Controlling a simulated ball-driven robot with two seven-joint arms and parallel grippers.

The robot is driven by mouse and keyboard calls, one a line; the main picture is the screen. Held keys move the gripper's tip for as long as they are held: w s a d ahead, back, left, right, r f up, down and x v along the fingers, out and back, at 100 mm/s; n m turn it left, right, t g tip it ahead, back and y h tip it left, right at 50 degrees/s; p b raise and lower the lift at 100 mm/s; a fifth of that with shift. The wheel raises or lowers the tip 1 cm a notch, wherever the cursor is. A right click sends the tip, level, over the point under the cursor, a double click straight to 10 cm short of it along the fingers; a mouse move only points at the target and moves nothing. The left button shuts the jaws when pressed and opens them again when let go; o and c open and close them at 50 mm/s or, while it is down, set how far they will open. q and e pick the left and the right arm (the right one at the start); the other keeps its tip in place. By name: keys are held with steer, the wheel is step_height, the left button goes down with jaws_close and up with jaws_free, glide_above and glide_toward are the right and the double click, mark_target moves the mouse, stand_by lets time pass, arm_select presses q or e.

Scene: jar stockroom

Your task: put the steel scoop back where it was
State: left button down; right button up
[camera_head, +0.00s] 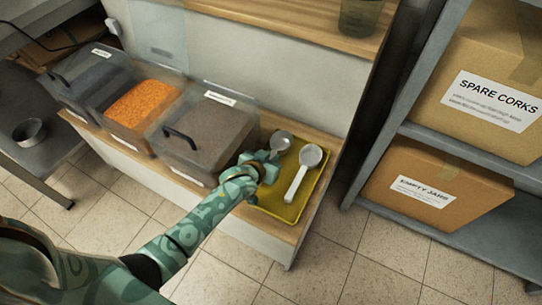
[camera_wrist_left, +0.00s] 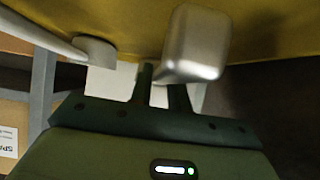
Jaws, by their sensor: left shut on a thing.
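The steel scoop (camera_head: 281,141) is over the back left part of the yellow tray (camera_head: 289,212), its bowl pointing toward the back. My left gripper (camera_head: 268,160) is shut on it at the tray's left side; the fingers hide most of its handle. In the left wrist view the scoop's grey metal bowl (camera_wrist_left: 197,45) is just beyond the fingertips (camera_wrist_left: 160,82), close to the yellow surface. I cannot tell whether the scoop touches the tray. My right gripper is not in view.
A white scoop (camera_head: 300,174) lies on the tray, right of the steel one. Clear bins, one with orange contents (camera_head: 142,103) and one with brown contents (camera_head: 208,130), stand left of the tray. A shelf with cardboard boxes (camera_head: 445,188) is at the right.

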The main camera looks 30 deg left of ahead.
arm_select(q)
steer(key=shift+f, duration=0.3)
stand_by(0.4)
